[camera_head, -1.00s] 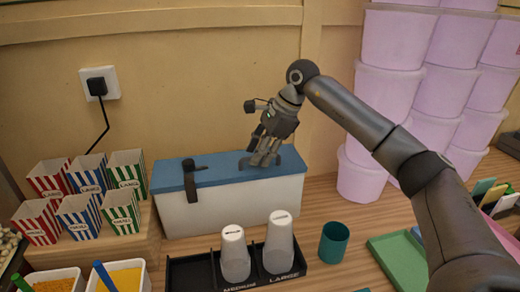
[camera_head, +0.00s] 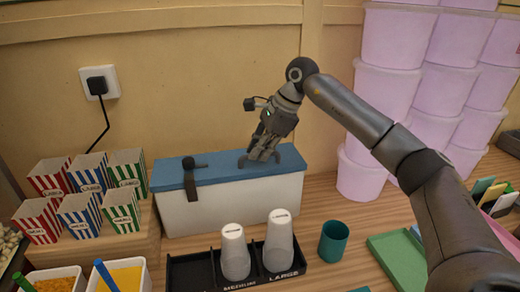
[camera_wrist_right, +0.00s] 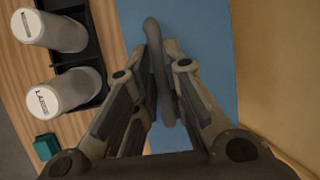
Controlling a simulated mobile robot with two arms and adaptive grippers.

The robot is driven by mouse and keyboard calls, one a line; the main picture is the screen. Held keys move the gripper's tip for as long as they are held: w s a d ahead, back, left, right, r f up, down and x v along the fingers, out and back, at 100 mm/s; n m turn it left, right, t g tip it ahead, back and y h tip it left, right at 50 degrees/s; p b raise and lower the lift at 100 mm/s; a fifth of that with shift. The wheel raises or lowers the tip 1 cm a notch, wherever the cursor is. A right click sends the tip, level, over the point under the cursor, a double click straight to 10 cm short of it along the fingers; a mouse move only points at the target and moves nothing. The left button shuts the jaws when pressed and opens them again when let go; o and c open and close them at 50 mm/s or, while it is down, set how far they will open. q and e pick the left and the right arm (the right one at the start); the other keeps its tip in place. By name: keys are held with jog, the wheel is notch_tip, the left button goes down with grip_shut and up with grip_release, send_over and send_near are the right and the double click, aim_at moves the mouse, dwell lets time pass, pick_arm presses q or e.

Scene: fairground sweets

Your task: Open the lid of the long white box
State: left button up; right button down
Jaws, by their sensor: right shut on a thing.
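The long white box (camera_head: 235,207) stands against the back wall with its blue lid (camera_head: 222,172) on top. The lid looks down or almost down; I cannot tell if there is a gap. My right gripper (camera_head: 258,160) points down at the lid's right half and is shut on the dark grey lid handle (camera_head: 275,155). In the right wrist view the curved handle (camera_wrist_right: 156,62) runs between the fingers (camera_wrist_right: 168,62) above the blue lid (camera_wrist_right: 210,40). A dark tool-like piece (camera_head: 191,180) lies over the lid's left front edge. My left gripper is not in view.
Striped popcorn boxes (camera_head: 80,212) stand left of the white box. A black cup holder (camera_head: 205,272) with two stacks of cups (camera_head: 236,250) and a teal cup (camera_head: 333,241) are in front. Pink tubs (camera_head: 385,130) rise at the right. The wall is close behind.

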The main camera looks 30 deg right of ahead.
jog(key=r+p, duration=0.1)
jog(key=w+r+p, duration=0.2)
jog(key=shift+w+d+r, duration=0.15)
jog(key=shift+d+r, duration=0.1)
jog(key=shift+w+d+r+p, duration=0.15)
jog(key=shift+w+r+p, duration=0.05)
jog(key=shift+w+p, duration=0.3)
jog(key=shift+w+d+r+p, duration=0.15)
jog(key=shift+w+r+p, duration=0.1)
jog(key=shift+w+p, duration=0.3)
jog(key=shift+w+d+r+p, duration=0.15)
jog(key=shift+w+r+p, duration=0.05)
jog(key=shift+w+p, duration=0.3)
jog(key=c, duration=1.7)
grip_release()
jog(key=shift+f, duration=0.1)
jog(key=shift+o, duration=1.1)
jog(key=shift+w+f, duration=0.15)
jog(key=shift+w, duration=0.2)
jog(key=v, duration=1.2)
